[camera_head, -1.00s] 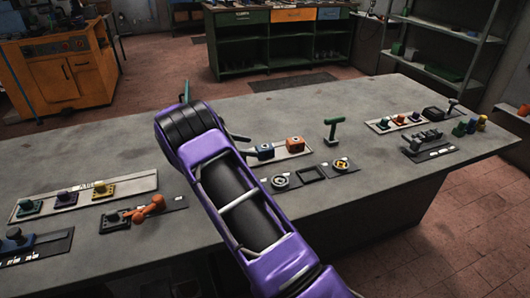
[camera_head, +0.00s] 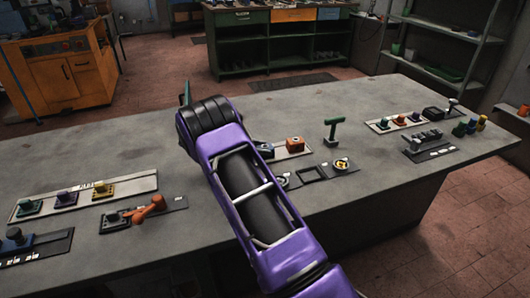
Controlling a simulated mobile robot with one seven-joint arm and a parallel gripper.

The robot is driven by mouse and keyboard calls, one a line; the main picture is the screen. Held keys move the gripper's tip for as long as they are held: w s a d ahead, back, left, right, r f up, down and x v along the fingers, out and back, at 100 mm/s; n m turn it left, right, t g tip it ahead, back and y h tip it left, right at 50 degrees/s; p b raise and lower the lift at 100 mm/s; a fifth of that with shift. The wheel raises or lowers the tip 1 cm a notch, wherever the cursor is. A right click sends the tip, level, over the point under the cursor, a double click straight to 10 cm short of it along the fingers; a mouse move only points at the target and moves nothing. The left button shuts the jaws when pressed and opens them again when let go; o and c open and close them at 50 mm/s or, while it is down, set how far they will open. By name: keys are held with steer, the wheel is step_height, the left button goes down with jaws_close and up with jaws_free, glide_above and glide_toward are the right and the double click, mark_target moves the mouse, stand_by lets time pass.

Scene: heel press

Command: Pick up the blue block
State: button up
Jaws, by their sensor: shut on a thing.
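My arm reaches in from the front right and ends in a black ribbed wrist. My gripper's jaws are hidden behind that wrist, so their hold and their distance from the block do not show. An orange block (camera_head: 295,144) with a dark top opening stands to the right of the blue block on the same plate.
A green T-handle (camera_head: 335,128) stands right of the orange block. A dark strip with ring and square recesses (camera_head: 311,174) lies in front. An orange lever (camera_head: 151,208) and plates with coloured knobs (camera_head: 65,198) are at the left. The grey table's (camera_head: 110,165) back left is clear.

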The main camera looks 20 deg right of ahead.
jaws_close()
